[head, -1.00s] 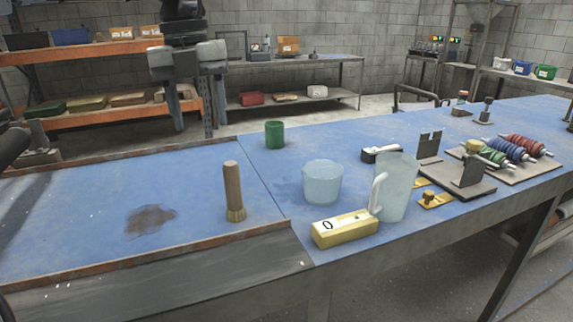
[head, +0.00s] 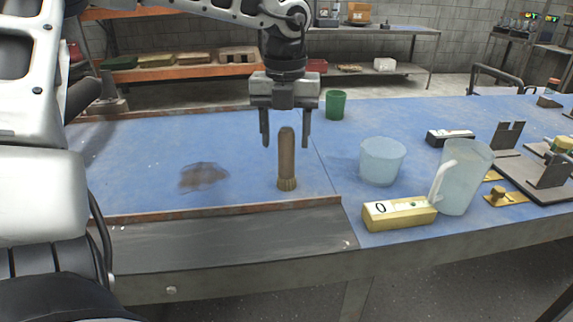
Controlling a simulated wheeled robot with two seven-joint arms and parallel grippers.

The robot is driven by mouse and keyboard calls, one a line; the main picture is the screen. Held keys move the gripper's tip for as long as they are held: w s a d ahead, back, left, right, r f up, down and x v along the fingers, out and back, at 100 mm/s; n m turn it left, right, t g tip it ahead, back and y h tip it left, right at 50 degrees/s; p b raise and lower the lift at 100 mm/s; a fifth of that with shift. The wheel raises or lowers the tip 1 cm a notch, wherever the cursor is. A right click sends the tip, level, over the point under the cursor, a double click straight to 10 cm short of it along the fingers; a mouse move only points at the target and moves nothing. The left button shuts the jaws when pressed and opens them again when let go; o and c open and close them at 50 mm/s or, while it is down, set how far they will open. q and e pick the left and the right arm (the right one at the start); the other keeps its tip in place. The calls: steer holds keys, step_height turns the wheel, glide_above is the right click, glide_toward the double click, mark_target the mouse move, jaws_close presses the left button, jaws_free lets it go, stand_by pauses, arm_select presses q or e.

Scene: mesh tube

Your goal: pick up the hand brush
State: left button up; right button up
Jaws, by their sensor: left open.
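The hand brush (head: 286,155) stands upright on the blue bench top, its wooden handle up and its bristles down. My left gripper (head: 286,143) points straight down over it with its two fingers apart. In the picture the fingers show on either side of the handle's top, the left one near it and the right one a little farther off. I cannot tell whether the handle is between them in depth. The jaws hold nothing. My right gripper is out of view.
A yellow block marked 0 (head: 399,213), a clear tub (head: 382,161) and a clear jug (head: 463,178) stand right of the brush. A green cup (head: 335,105) is behind. A raised rusty strip (head: 220,212) runs along the front edge. The bench left of the brush is clear except a dark stain (head: 203,177).

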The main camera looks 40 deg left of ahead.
mark_target(287, 150)
arm_select(q)
steer(key=shift+f, duration=1.95)
steer(key=c, duration=1)
steer(key=shift+w, duration=0.1)
steer(key=shift+c, duration=0.2)
step_height(287, 150, up, 18)
steer(key=shift+p, duration=0.4)
